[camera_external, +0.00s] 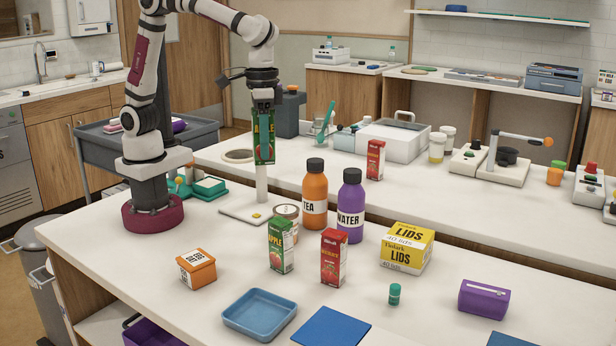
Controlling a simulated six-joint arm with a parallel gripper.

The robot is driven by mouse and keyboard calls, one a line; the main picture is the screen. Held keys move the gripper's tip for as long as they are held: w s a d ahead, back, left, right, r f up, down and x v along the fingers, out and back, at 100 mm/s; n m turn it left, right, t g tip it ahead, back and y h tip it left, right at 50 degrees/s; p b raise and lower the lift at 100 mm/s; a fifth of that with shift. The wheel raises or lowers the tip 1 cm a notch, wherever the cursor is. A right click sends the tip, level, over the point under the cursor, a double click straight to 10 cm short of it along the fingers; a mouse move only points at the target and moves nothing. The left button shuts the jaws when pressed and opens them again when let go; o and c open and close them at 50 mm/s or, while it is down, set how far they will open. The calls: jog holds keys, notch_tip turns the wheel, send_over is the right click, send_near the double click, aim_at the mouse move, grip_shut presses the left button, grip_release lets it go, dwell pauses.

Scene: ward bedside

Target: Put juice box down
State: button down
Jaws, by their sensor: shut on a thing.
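My gripper (263,108) points down and is shut on a green juice box (265,150) with an apple label. The box hangs upright in the air, in line with a white post (262,184) on a flat base; I cannot tell whether they touch. Another green apple juice box (281,247) stands on the front table, with a red juice box (334,258) to its right. Another red juice box (375,160) stands on the counter behind.
Orange TEA (315,195) and purple WATER (350,207) bottles stand near the table's back edge, beside a jar (287,215). A yellow LIDS box (407,248), blue tray (260,314), blue mat (331,329), and orange box (195,269) are nearby. Clear tabletop lies left of the green box.

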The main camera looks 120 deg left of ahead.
jog(key=a+n, duration=0.2)
jog(key=a, duration=0.3)
jog(key=w+a+n, duration=0.1)
jog(key=a, duration=0.4)
jog(key=w+a+f+n, duration=0.1)
jog(key=a+n, duration=0.1)
jog(key=a, duration=0.4)
jog(key=shift+n, duration=0.3)
jog(key=s+a+f+n, duration=0.1)
jog(key=s+a+n, duration=0.2)
jog(key=a, duration=0.8)
jog(key=s+a+f, duration=0.1)
jog(key=a+f, duration=0.2)
jog(key=f, duration=0.1)
jog(key=s+a+f, duration=0.2)
jog(key=a+f, duration=0.2)
jog(key=s+a+f, duration=0.1)
jog(key=a+f, duration=0.2)
jog(key=f, duration=0.1)
jog(key=shift+s+a+f, duration=0.15)
notch_tip(320, 180, down, 4)
jog(key=shift+a+r, duration=0.1)
jog(key=shift+f, duration=0.25)
jog(key=shift+c, duration=1.8)
grip_release()
